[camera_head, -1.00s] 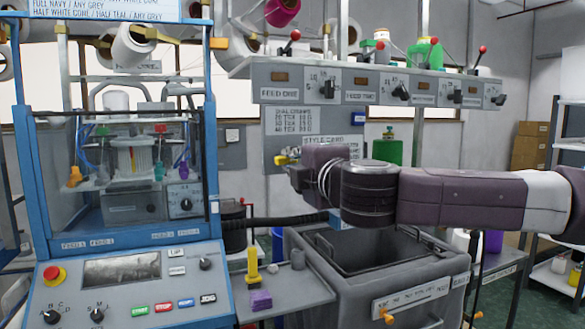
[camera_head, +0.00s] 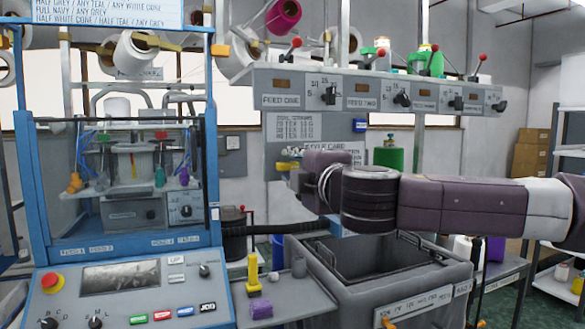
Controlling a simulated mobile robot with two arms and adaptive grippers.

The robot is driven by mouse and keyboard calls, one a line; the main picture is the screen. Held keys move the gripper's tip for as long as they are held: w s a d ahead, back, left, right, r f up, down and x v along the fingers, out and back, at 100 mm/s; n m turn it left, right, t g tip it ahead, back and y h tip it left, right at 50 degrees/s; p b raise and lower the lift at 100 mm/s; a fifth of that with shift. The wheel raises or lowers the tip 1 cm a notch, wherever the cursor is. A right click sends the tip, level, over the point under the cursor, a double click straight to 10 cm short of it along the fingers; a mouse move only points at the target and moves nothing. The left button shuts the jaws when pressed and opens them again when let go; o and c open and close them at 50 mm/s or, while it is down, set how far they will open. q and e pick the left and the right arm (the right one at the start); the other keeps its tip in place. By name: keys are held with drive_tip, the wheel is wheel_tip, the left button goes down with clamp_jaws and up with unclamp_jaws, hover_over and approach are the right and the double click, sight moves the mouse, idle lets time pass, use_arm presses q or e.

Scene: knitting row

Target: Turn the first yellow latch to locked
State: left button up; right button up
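My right arm comes in from the right, and its gripper (camera_head: 290,167) is at the middle of the view, in front of the grey wall panel. Its fingers are small, seen from behind the wrist, and partly hidden, so open or shut does not show. A small yellow piece shows at that end; I cannot tell whether it belongs to the gripper. An orange-yellow latch (camera_head: 389,322) is on the front of the grey bin (camera_head: 330,290), at the lower edge, well below the gripper and apart from it. Its locked or unlocked position is not clear. My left gripper is out of view.
A blue-framed knitting machine (camera_head: 140,245) with a control panel stands at left. A side shelf (camera_head: 285,300) holds a yellow upright piece (camera_head: 253,273) and a purple block (camera_head: 261,308). The feed rail (camera_head: 375,92) with red-knobbed levers runs above my arm. Shelving (camera_head: 560,200) stands at right.

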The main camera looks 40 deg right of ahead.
drive_tip(key=shift+s, duration=0.1)
drive_tip(key=v, duration=1.2)
drive_tip(key=shift+d+f, duration=0.1)
idle(0.3)
